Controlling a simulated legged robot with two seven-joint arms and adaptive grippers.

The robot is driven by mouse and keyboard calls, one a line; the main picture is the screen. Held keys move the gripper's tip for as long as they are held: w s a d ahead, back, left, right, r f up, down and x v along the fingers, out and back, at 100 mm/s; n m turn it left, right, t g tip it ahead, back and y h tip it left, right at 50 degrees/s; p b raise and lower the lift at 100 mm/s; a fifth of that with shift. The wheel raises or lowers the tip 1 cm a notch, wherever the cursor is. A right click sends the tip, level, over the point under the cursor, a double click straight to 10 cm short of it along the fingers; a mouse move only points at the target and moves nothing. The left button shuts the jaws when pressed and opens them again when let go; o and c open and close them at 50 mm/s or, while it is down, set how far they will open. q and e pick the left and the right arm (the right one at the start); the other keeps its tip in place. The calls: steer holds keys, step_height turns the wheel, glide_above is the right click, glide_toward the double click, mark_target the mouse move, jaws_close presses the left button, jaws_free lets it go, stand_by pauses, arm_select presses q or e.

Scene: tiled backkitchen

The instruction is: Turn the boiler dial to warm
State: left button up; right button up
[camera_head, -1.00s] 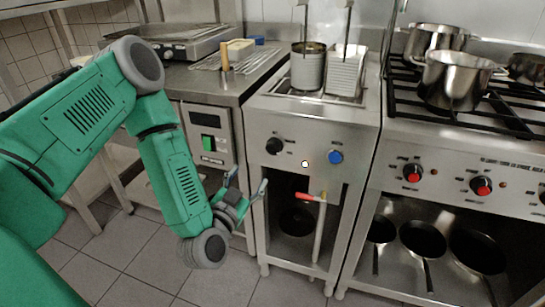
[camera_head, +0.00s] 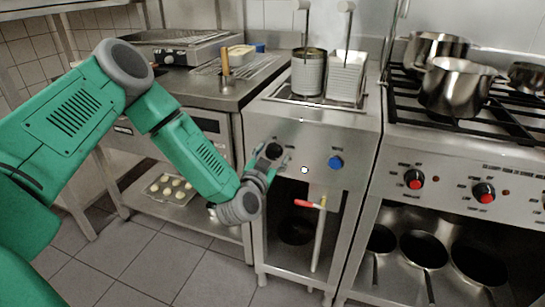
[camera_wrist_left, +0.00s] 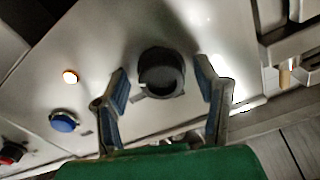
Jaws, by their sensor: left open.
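The boiler (camera_head: 353,135) is a steel unit with a black dial (camera_head: 274,151) at the left of its front panel. A blue knob (camera_head: 336,162) sits to the right, with a small lit lamp (camera_head: 304,169) between them. My left gripper (camera_head: 270,162) is open, its fingertips at the black dial. In the left wrist view the dial (camera_wrist_left: 161,72) lies between the two open fingers (camera_wrist_left: 163,95), with a gap on each side. I cannot read the markings around the dial. My right gripper is not in view.
A red-handled valve (camera_head: 308,204) is below the panel. Two baskets (camera_head: 308,72) hang in the boiler's top. A stove with pots (camera_head: 455,88) stands at the right. A steel counter (camera_head: 215,90) stands at the left, with a tray of pale rounds (camera_head: 171,188) on its lower shelf.

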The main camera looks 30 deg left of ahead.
arm_select(q)
steer(key=shift+a, duration=0.15)
steer(key=c, duration=1.1)
steer(key=shift+c, duration=0.2)
steer(key=shift+n, duration=0.9)
steer(key=n, duration=0.6)
steer(key=shift+n, duration=0.4)
steer(key=shift+n+b, duration=0.3)
steer(key=shift+n, duration=1.2)
